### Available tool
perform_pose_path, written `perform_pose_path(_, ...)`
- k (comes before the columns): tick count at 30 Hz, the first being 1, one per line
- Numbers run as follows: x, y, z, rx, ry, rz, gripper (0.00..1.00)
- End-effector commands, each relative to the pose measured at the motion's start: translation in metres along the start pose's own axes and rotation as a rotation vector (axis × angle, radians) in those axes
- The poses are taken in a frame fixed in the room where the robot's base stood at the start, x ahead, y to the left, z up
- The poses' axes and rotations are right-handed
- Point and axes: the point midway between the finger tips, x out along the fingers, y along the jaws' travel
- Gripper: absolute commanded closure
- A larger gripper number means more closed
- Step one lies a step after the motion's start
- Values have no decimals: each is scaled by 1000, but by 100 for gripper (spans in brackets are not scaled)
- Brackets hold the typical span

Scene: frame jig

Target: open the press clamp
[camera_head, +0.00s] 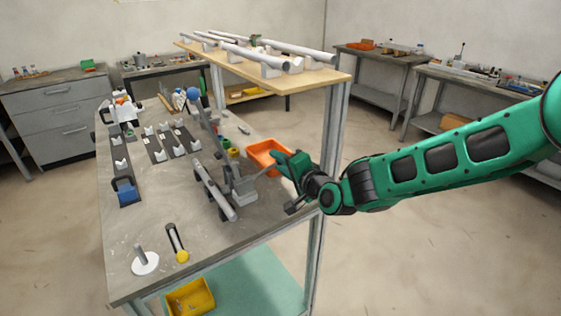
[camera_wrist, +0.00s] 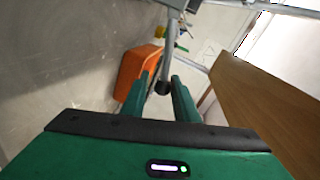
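A grey clamp (camera_head: 241,184) stands at the right edge of the bench, beside a grey tube (camera_head: 214,190); I take it for the press clamp. A thin grey lever slants up from it toward my gripper (camera_head: 283,162). In the wrist view, the lever (camera_wrist: 168,55) ends in a dark round knob (camera_wrist: 163,88). The knob shows between the two green fingers of my gripper (camera_wrist: 160,82). The fingers are apart, with gaps visible beside the knob, and I see no firm contact. In the head view, the gripper hides the lever's end.
An orange bin (camera_head: 266,151) sits close behind the gripper; it also shows in the wrist view (camera_wrist: 133,70). A raised wooden shelf (camera_head: 325,76) on metal posts stands close by. A blue-knobbed lever (camera_head: 193,94) rises farther back. The bench's front middle is mostly clear.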

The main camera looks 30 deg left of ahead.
Motion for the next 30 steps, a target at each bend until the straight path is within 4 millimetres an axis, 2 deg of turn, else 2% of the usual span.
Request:
perform_pose_path(5,-16,0,-1,-1,0,0,73)
perform_pose_path(12,-61,1,-4,-2,2,1,73)
perform_pose_path(18,-91,2,-6,-1,3,0,73)
perform_pose_path(24,-104,2,-6,-1,3,0,73)
perform_pose_path(30,-106,2,-5,0,2,-1,73)
